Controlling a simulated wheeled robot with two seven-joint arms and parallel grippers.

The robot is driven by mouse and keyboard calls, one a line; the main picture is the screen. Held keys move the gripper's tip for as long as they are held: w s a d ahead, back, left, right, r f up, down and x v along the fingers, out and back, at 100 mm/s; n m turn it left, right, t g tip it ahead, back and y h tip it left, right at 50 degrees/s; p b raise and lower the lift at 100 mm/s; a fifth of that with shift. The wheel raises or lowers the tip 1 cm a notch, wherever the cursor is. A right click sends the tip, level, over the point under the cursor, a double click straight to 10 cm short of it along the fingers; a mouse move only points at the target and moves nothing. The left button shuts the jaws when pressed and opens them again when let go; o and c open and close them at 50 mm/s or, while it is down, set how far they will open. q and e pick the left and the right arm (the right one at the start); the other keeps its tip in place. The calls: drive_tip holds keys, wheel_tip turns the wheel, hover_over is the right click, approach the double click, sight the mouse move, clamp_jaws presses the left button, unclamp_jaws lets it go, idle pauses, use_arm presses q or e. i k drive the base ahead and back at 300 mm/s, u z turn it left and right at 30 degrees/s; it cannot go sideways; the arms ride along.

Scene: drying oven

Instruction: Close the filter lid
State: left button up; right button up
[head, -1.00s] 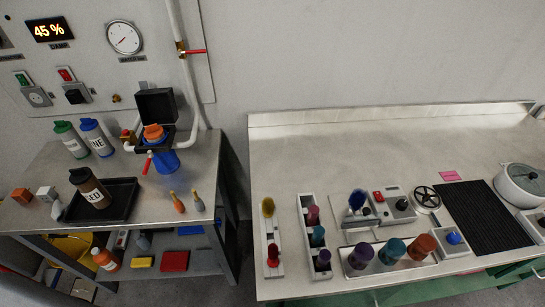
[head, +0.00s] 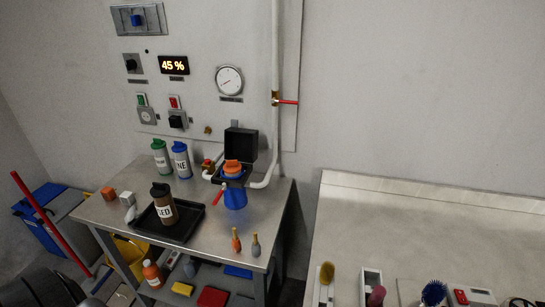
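The filter's black lid (head: 241,145) stands raised, hinged at the back of a black-rimmed housing. The filter body is a blue bowl (head: 235,198) hanging below the housing, with an orange piece (head: 233,168) sitting in its opening. White pipe joins the housing on the right, and a small red-handled valve (head: 219,194) hangs at its front left. The filter is at the back right of the left metal table. Neither of my grippers shows in the head view.
The left table (head: 98,209) bears a black tray (head: 190,226) with a brown bottle (head: 163,205), green (head: 161,157) and blue (head: 181,160) bottles, and two small brushes near its front right. A second bench (head: 400,220) stands to the right, past a gap.

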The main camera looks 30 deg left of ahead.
sight(241, 144)
drive_tip(key=u, duration=0.8)
drive_tip(key=k, duration=0.05)
drive_tip(key=u, duration=0.05)
